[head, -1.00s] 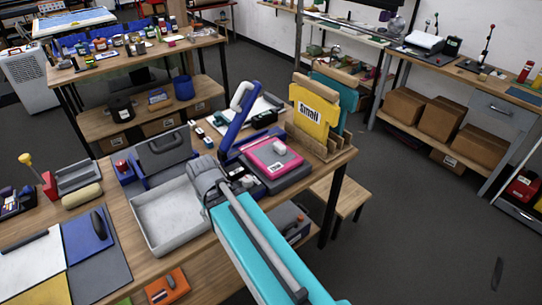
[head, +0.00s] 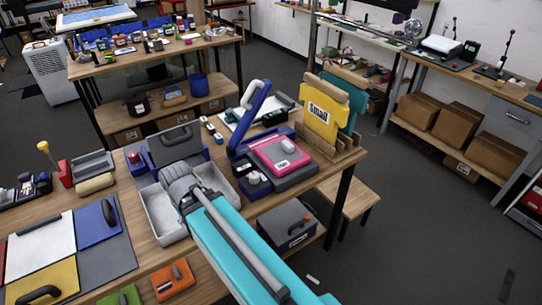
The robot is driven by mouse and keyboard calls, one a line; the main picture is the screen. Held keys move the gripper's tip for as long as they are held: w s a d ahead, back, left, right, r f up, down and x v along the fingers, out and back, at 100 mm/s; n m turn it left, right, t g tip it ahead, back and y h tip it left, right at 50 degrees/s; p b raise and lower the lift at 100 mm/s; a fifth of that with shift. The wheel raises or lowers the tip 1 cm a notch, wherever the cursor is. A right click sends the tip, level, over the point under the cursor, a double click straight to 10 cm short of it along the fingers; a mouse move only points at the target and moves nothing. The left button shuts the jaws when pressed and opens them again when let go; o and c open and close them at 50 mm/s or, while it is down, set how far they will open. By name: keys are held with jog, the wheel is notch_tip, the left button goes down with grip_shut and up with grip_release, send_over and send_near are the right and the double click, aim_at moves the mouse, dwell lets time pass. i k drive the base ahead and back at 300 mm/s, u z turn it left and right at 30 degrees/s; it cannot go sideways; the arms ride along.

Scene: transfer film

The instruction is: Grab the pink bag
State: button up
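A flat pink piece (head: 276,153) with a white label and a white knob-like object on it lies on the dark base of a press (head: 296,174). It is the clearest pink thing in view; I cannot tell for certain that it is a bag. My gripper (head: 177,183) is the grey end of my teal arm, over the light grey tray (head: 158,222), to the left of the pink piece and apart from it. Its fingertips are hidden or too small to make out, and I see nothing held in it.
The press's blue raised lever (head: 250,118) stands between my gripper and the pink piece's back left. A yellow "Small" piece (head: 320,112) stands in a wooden rack at right. A grey case (head: 175,145) stands behind the tray. Coloured panels (head: 50,240) lie at left.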

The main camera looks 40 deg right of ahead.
aim_at(280, 155)
jog(key=u, duration=0.55)
jog(key=k, duration=0.9)
jog(key=z, duration=1.4)
jog(key=i, duration=0.45)
